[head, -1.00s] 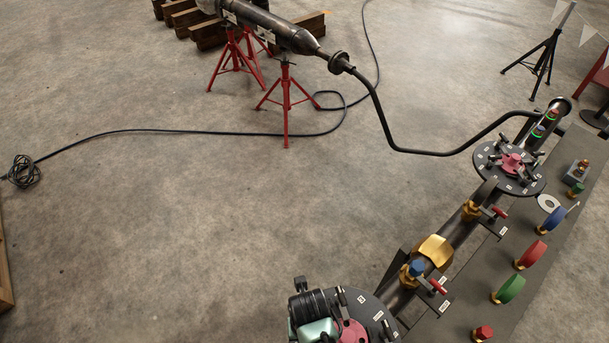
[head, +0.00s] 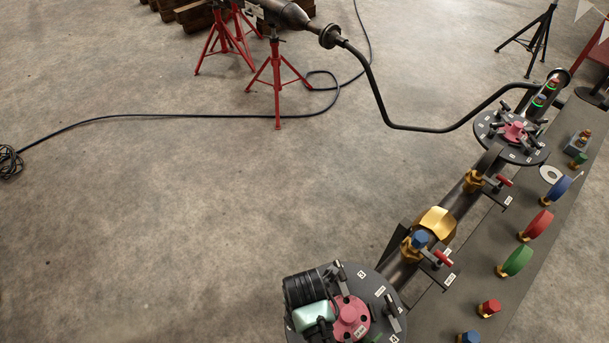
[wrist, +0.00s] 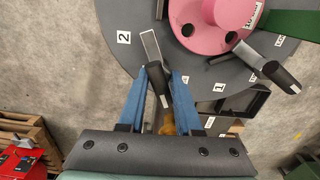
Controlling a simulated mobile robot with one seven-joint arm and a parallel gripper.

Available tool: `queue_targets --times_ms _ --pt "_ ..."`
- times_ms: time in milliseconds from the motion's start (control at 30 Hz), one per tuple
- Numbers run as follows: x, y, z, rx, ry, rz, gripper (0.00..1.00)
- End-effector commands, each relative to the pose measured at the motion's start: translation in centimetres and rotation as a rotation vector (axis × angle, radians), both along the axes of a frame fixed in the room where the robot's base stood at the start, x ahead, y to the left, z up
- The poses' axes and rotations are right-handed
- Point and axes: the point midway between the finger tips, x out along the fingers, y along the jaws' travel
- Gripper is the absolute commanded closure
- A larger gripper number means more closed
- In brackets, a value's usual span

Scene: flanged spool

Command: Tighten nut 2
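The near flange (head: 378,300) is a dark disc with a pink hub (head: 350,318), numbered labels and bar-handled clamps. In the wrist view the grey flange (wrist: 100,12) carries a label 2 (wrist: 123,38). Beside that label is nut 2, with a flat metal strip and a dark cylindrical handle (wrist: 158,82). My gripper (wrist: 160,76) has its blue fingers apart, one on each side of this handle. The handle lies at a slant between them; firm contact on both sides does not show. In the head view my arm's end hides the fingertips.
A second clamp handle (wrist: 270,67) sits to the right near label 1. A pipe with valves runs to the far flange (head: 512,138). A bench (head: 455,310) with coloured discs stands on the right. A cable (head: 200,116) lies on otherwise clear floor at left.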

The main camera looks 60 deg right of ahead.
Motion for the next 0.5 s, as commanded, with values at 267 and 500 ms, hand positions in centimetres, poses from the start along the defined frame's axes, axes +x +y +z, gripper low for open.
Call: queue_targets --times_ms 267,500 --pt "-0.04 0.00 0.33 0.000 0.002 -0.378 0.71" --pt "-0.02 -0.04 0.24 0.000 0.001 -0.676 0.71"
